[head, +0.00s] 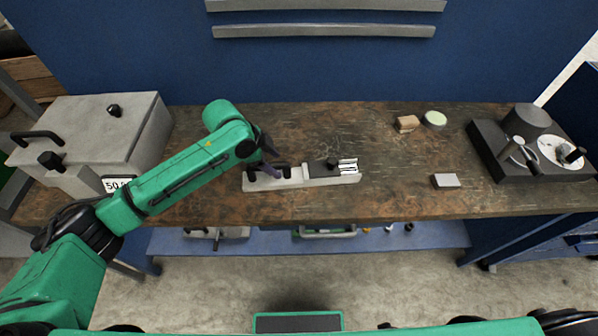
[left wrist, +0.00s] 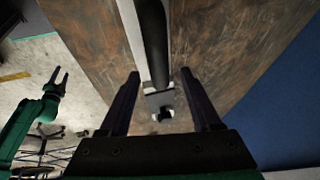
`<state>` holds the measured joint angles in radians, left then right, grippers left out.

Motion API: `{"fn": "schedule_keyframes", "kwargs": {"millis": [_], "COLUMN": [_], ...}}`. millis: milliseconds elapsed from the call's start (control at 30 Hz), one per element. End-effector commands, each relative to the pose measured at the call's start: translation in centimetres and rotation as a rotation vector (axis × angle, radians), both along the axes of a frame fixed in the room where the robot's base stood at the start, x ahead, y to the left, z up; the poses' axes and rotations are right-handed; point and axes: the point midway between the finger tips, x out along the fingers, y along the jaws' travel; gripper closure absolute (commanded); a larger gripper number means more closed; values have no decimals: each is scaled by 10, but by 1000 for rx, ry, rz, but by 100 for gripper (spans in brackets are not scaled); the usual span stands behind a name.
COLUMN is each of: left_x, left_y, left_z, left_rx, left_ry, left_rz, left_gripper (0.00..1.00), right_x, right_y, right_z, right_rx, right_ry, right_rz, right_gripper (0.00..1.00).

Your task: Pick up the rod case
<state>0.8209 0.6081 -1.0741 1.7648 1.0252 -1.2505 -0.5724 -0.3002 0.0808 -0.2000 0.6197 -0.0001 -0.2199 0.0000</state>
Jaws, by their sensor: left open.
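A long, pale grey, low case (head: 310,182) lies on the workbench, left to right. I take it to be the rod case. It has dark fittings at its left end and a dark block with a knob and white strips at its right. My left gripper (head: 268,160) is at its left part, pointing down. In the left wrist view the left gripper's fingers (left wrist: 165,112) are apart, with a black bar (left wrist: 153,45) and a dark block between them in the picture. Contact cannot be told. My right gripper (left wrist: 61,80) shows there with its fingers apart, away from the bench.
A grey box (head: 90,135) with black handles stands at the left. A small brown block (head: 406,124), a round pale-green piece (head: 434,119), a white block (head: 445,181) and a dark-based device (head: 500,160) sit at the right. The worn bench top (head: 290,125) behind the case is clear.

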Motion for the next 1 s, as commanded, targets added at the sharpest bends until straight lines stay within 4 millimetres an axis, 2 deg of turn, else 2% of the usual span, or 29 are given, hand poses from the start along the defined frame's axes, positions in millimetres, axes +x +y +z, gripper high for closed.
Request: {"fn": "schedule_keyframes", "kwargs": {"millis": [100,167,200,267,300,1000], "left_x": [0,0,0,0,0,0], "left_y": [0,0,0,0,0,0], "left_z": [0,0,0,0,0,1], "left_rx": [0,0,0,0,0,-1], "left_ry": [0,0,0,0,0,-1], "left_rz": [0,0,0,0,0,0], "left_gripper": [36,55,70,93,100,100], "right_x": [0,0,0,0,0,0], "right_y": [0,0,1,1,1,2], "right_z": [-1,-1,-1,-1,-1,-1], "right_rx": [0,1,1,1,2,2], "right_ry": [0,0,0,0,0,-1], "right_rz": [0,0,0,0,0,-1], "right_gripper": [50,50,50,50,50,50]}}
